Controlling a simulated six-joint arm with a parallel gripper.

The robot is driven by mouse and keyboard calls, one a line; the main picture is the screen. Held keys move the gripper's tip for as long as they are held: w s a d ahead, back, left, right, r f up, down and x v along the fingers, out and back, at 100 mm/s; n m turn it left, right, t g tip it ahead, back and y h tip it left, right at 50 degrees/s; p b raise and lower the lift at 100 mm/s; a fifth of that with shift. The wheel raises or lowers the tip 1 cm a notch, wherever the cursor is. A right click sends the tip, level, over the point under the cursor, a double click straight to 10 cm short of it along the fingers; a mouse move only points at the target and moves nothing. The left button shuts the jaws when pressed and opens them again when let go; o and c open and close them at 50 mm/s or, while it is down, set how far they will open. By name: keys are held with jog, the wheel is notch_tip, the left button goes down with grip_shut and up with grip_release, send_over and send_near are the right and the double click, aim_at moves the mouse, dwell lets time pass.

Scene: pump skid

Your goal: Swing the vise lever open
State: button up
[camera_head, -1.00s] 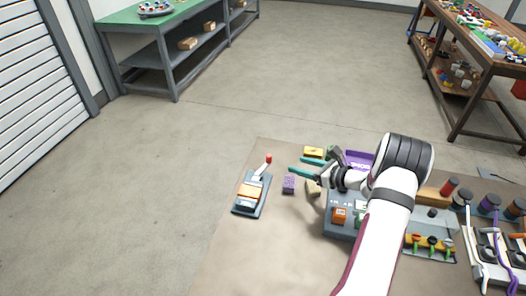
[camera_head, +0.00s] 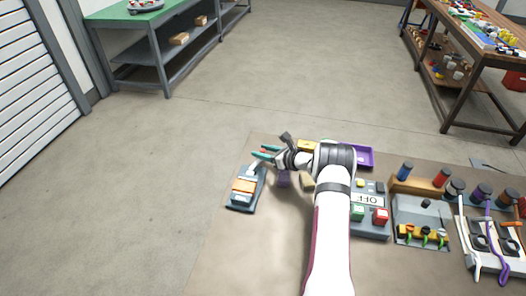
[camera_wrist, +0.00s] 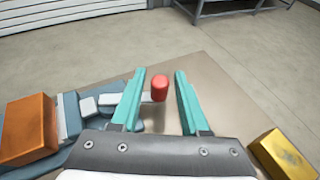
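The vise (camera_head: 243,190) stands at the left of the bench in the head view, a blue-grey body with an orange block (camera_wrist: 28,128) on it. Its pale lever ends in a red knob (camera_wrist: 160,88), which shows in the wrist view between my fingers. My gripper (camera_head: 264,155) is open, its two teal fingers over the lever end of the vise. The left finger hides part of the lever. In the head view the knob is hidden by my fingers.
A yellow block (camera_wrist: 283,155) lies right of my gripper. A purple tray (camera_head: 365,155) is behind. The bench front left is clear.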

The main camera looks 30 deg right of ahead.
grip_shut()
dwell(1.2)
